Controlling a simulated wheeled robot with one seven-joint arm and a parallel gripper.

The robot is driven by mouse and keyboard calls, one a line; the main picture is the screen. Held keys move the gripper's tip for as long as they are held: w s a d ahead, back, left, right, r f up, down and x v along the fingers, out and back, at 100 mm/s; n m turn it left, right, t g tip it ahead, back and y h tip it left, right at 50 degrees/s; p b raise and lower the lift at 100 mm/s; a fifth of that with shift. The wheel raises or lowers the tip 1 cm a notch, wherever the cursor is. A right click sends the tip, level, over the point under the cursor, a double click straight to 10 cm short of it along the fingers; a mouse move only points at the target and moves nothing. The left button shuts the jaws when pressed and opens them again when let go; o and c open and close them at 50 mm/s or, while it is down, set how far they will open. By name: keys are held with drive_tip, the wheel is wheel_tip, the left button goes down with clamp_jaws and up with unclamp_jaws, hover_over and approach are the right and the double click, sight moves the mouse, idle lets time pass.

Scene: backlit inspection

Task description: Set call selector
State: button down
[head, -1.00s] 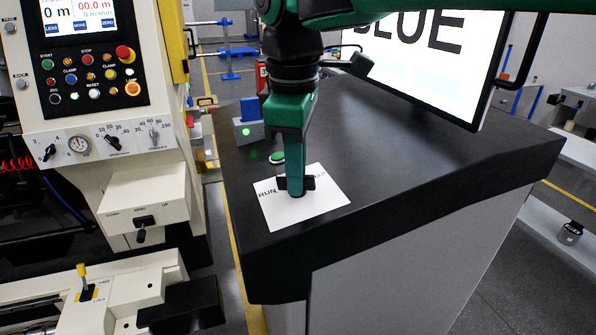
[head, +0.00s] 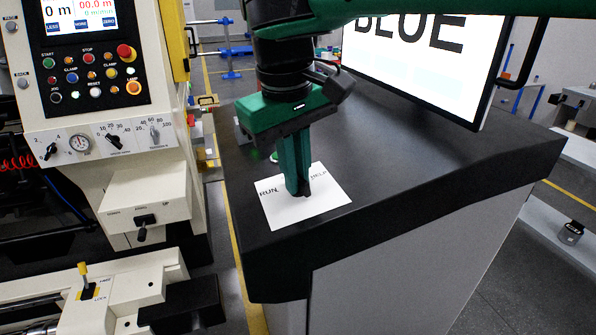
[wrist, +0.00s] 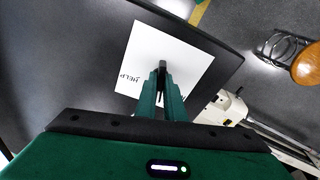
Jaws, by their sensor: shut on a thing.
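The call selector is a small black knob (head: 307,189) on a white plate (head: 325,205) marked "RUN" at left and "HELP" at right. The plate lies on the dark desk top. My gripper (head: 299,188) points down with its green fingers shut on the knob, hiding part of it. In the wrist view the knob (wrist: 162,66) shows between the fingertips of my gripper (wrist: 161,76), over the white plate (wrist: 185,55). The exact label the knob points to is hard to tell.
A screen (head: 425,60) showing "BLUE" stands at the back of the desk (head: 400,150). A green button (head: 273,157) is partly hidden behind my gripper. A machine panel (head: 90,80) with buttons and dials stands at left. The desk's right side is clear.

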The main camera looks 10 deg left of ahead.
drive_tip(key=shift+w+m, duration=0.15)
drive_tip(key=shift+m, duration=1.15)
drive_tip(key=c, duration=1.9)
unclamp_jaws()
drive_tip(key=shift+o, duration=0.2)
drive_tip(key=shift+s+a+r, duration=0.1)
drive_tip(key=shift+s+r, duration=0.1)
drive_tip(key=shift+r, duration=0.45)
drive_tip(key=shift+s+r, duration=0.2)
drive_tip(key=shift+r, duration=0.4)
drive_tip(key=shift+s+r, duration=0.2)
drive_tip(key=shift+r, duration=0.9)
drive_tip(key=shift+s+r, duration=0.15)
drive_tip(key=shift+r, duration=0.95)
